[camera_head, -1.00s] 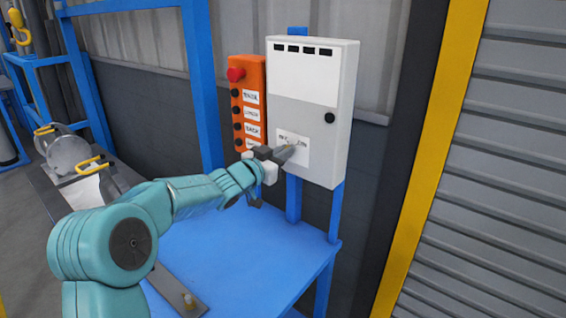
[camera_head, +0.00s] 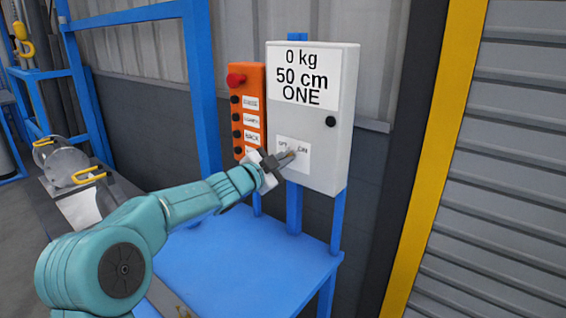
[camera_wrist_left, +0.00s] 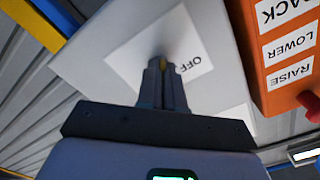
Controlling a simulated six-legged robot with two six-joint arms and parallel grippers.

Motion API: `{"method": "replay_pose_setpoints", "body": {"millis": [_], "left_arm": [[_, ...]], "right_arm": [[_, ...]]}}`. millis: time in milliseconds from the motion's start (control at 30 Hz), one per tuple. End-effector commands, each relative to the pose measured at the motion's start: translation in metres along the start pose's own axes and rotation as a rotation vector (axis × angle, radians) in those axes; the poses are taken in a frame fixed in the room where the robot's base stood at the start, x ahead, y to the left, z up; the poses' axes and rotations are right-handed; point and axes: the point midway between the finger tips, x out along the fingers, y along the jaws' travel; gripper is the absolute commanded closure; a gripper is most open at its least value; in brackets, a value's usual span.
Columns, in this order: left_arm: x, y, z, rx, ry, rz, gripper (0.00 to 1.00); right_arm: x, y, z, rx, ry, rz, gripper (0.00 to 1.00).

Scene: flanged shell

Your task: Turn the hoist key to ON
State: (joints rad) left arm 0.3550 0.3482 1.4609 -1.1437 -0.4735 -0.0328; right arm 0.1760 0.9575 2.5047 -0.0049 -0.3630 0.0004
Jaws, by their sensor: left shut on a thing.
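The white control box (camera_head: 341,150) hangs on a blue frame and carries a label plate (camera_head: 301,168) marked OFF and ON. My left gripper (camera_head: 286,157) is at that plate, shut on the small brass-coloured hoist key. The key (camera_wrist_left: 163,62) shows as a sliver between the fingertips in the left wrist view; the fingers hide most of it. OFF is readable beside the fingers there, and ON is partly visible in the head view. The display (camera_head: 303,75) on the box reads 0 kg, 50 cm, ONE. My right gripper is not in view.
An orange button box (camera_head: 244,150) with a red knob (camera_head: 236,80) hangs just left of the control box. A blue table (camera_head: 250,265) stands below, its visible top mostly clear. A metal part with yellow handles (camera_head: 65,162) lies at the left.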

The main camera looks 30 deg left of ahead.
Motion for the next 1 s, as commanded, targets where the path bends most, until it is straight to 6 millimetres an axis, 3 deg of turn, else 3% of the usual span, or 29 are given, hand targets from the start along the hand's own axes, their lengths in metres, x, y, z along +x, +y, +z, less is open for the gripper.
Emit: {"method": "replay_pose_setpoints", "body": {"millis": [500,533,600,867,1000], "left_arm": [[0.000,0.000,0.000,0.017,0.000,0.001,1.00],[0.000,0.000,0.000,0.016,0.000,0.001,0.84],[0.000,0.000,0.000,0.016,0.000,0.001,0.68],[0.000,0.000,0.000,0.016,0.000,0.000,0.68],[-0.011,0.000,0.001,0.016,0.000,-0.001,0.68]], "right_arm": [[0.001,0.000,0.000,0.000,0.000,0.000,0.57],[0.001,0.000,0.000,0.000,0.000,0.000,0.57],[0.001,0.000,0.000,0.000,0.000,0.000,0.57],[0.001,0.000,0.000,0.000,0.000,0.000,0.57],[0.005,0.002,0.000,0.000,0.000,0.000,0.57]]}}
